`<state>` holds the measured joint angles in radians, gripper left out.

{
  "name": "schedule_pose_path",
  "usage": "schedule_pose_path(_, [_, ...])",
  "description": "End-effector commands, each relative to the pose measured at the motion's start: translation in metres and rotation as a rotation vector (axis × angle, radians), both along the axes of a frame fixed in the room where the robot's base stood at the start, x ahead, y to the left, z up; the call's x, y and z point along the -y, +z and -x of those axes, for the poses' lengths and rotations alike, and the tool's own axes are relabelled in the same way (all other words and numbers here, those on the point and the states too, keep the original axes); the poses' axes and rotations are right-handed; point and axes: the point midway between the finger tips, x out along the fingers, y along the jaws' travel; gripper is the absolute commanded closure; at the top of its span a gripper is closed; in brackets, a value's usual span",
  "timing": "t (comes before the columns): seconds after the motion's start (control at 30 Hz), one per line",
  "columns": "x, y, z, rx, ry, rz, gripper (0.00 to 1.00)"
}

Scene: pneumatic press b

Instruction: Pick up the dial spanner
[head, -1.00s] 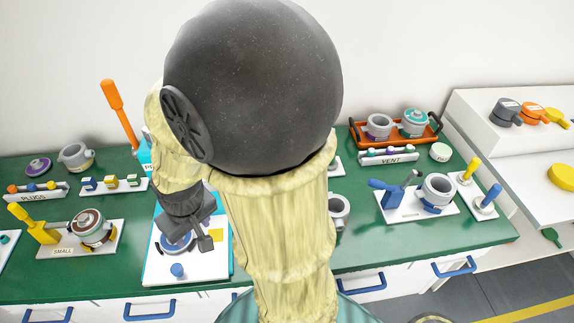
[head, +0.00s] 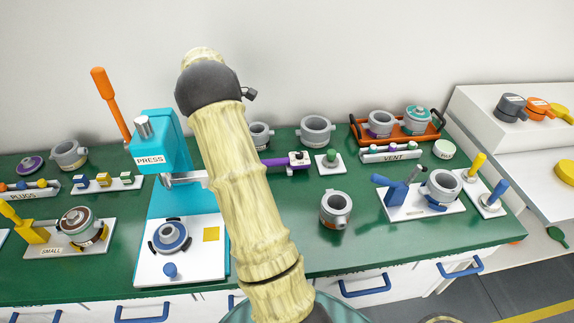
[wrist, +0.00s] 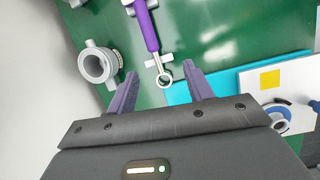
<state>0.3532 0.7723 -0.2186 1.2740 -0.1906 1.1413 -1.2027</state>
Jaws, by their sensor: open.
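The dial spanner (wrist: 148,30) has a purple handle and a grey ring end. My gripper's fingers are hidden in the head view.
The teal press (head: 165,150) stands left of my arm, its white base plate (head: 190,262) in front. Grey pots (head: 317,131) stand behind and right of the spanner.

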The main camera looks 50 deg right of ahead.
Motion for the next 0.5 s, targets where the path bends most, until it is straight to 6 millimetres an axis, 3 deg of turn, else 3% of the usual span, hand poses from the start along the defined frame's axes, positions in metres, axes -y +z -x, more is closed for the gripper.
schedule_pose_path(0.03, [0.016, -0.007, -0.001, -0.031, 0.024, 0.005, 0.48])
schedule_pose_path(0.17, [0.038, -0.010, 0.000, -0.085, 0.073, 0.010, 0.48])
schedule_pose_path(0.5, [0.042, -0.010, 0.000, -0.099, 0.087, 0.009, 0.48])
